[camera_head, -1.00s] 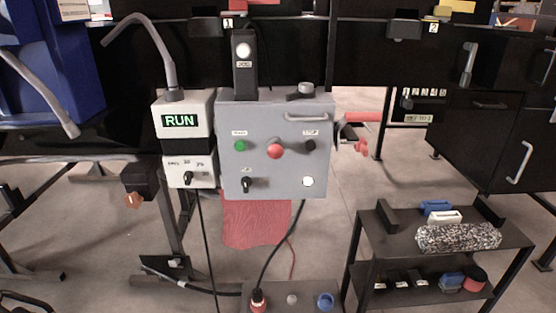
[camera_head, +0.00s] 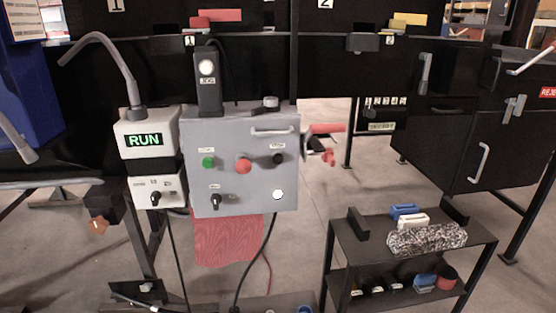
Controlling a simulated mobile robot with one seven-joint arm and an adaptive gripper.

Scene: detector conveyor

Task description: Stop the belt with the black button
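The black button (camera_head: 278,158) is on the upper right of the grey control box (camera_head: 240,185), under a small label too blurred to read for sure. A red mushroom button (camera_head: 243,166) sits to its left, and a green button (camera_head: 208,162) farther left. My gripper does not show in this view.
A black selector knob (camera_head: 216,199) and a lit white button (camera_head: 277,194) are lower on the box. A handle (camera_head: 272,132) juts out above the black button. A black two-tier shelf (camera_head: 345,243) with several items stands at right.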

